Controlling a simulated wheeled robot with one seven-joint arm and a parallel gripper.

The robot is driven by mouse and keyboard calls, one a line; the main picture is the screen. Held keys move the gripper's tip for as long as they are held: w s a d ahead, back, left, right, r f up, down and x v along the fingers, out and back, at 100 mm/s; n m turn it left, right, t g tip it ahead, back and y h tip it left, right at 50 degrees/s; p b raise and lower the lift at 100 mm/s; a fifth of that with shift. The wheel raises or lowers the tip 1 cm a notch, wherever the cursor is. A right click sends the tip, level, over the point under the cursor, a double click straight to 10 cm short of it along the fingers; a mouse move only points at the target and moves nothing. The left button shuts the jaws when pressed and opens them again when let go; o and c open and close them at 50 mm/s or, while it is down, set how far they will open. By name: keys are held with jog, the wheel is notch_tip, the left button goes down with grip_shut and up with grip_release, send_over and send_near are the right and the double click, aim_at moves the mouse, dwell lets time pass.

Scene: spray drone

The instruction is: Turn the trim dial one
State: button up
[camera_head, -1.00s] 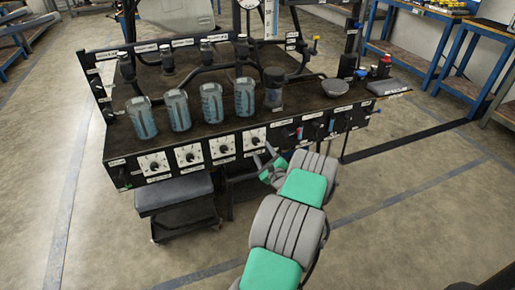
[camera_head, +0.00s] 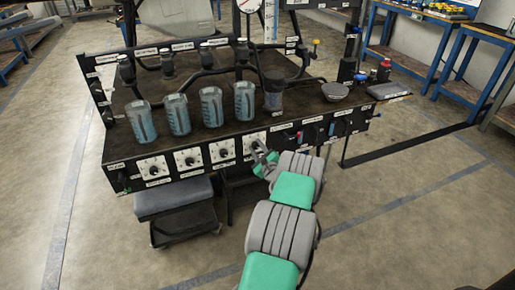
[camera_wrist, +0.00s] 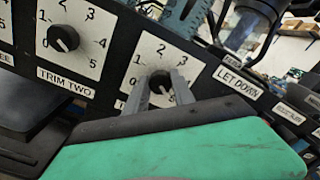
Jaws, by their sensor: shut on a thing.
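The rightmost white dial plate (camera_head: 253,140) on the bench's front panel has a black knob (camera_wrist: 160,77). In the wrist view its numbers 1, 2, 3 and 5 show; its name label is mostly hidden behind my gripper, with only a "T" showing. My gripper (camera_wrist: 161,86) has one finger on each side of this knob and is shut on it. In the head view my gripper (camera_head: 261,154) is at the same dial, the right end of the dial row. The knob's pointer is not clear to see.
The dial labelled TRIM TWO (camera_wrist: 63,38) is just left, with another dial beyond it. A LET DOWN label (camera_wrist: 237,83) lies to the right. Several blue-filled beakers (camera_head: 244,100) stand on the bench above the dials. A grey padded stool (camera_head: 173,197) stands below at left.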

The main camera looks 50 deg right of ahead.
grip_shut()
jog(key=shift+s+d, duration=0.1)
jog(key=shift+d, duration=0.1)
jog(key=shift+a, duration=0.15)
jog(key=n+b, duration=0.2)
jog(key=shift+f+n, duration=0.2)
jog(key=shift+n, duration=0.2)
jog(key=n+b, duration=0.5)
jog(key=n, duration=0.1)
jog(key=shift+f, duration=0.1)
jog(key=n+b, duration=0.5)
jog(key=shift+f+n, duration=0.15)
jog(key=shift+n, duration=0.15)
jog(key=n+b, duration=0.4)
jog(key=n, duration=0.1)
jog(key=shift+b, duration=0.3)
jog(key=shift+n, duration=0.3)
